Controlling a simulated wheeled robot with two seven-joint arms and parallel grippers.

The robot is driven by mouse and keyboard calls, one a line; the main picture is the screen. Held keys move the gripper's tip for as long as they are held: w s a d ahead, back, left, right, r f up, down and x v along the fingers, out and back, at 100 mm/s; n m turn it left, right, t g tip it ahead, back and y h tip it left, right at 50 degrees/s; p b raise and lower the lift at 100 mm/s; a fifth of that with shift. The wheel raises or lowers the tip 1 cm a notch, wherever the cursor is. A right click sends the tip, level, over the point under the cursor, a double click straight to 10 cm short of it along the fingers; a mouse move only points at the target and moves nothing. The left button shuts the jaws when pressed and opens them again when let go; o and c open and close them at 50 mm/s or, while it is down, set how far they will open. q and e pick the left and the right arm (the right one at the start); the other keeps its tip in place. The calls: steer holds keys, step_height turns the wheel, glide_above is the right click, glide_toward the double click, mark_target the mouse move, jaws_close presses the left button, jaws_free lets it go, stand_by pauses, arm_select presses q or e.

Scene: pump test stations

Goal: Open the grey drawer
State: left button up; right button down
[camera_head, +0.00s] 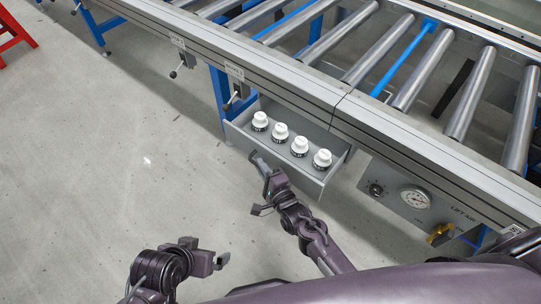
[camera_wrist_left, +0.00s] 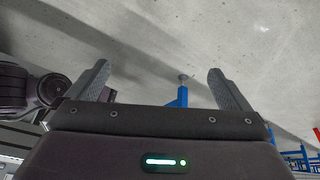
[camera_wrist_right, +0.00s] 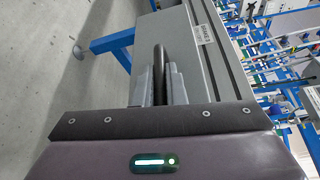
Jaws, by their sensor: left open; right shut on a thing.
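The grey drawer (camera_head: 300,176) under the conveyor frame is pulled out. Several white-capped items with dark bases (camera_head: 280,132) stand upright in a row inside it. My right gripper (camera_head: 260,162) is at the drawer's front, shut on its dark handle. In the right wrist view the dark handle bar (camera_wrist_right: 160,66) lies between the fingers, beside a grey panel (camera_wrist_right: 187,58). My left gripper (camera_head: 221,261) is low in the head view, away from the drawer. In the left wrist view its fingers (camera_wrist_left: 160,78) are apart with nothing between them.
The roller conveyor (camera_head: 345,45) runs above the drawer. A panel with a gauge (camera_head: 415,197) and a yellow valve handle (camera_head: 440,234) is right of the drawer. A blue leg (camera_head: 220,92) stands at its left. The floor (camera_head: 120,150) to the left is clear.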

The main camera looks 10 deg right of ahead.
arm_select(q)
steer(key=shift+s+a+r+g+y+p, duration=0.1)
steer(key=shift+s+a+g+y+p, duration=0.15)
steer(key=shift+a, duration=0.2)
steer(key=shift+s+a+r+g+y+p, duration=0.15)
steer(key=shift+a+g+p, duration=0.15)
steer(key=shift+a, duration=0.15)
arm_select(e)
steer(key=shift+s+a, duration=0.9)
steer(key=shift+a, duration=0.25)
steer(key=shift+s+a, duration=0.9)
steer(key=shift+a, duration=0.2)
steer(key=c, duration=1.5)
jaws_free()
arm_select(q)
steer(key=shift+s+a+r+n+g+y+p, duration=0.2)
steer(key=shift+s+a+g+p, duration=0.1)
steer(key=shift+a+p, duration=0.2)
steer(key=shift+s+a+r+n+g+y+p, duration=0.15)
steer(key=shift+a+n+g+y+p, duration=0.1)
steer(key=shift+a+p, duration=0.25)
arm_select(e)
steer(key=v, duration=0.7)
steer(key=shift+s+d, duration=0.15)
steer(key=shift+s, duration=0.25)
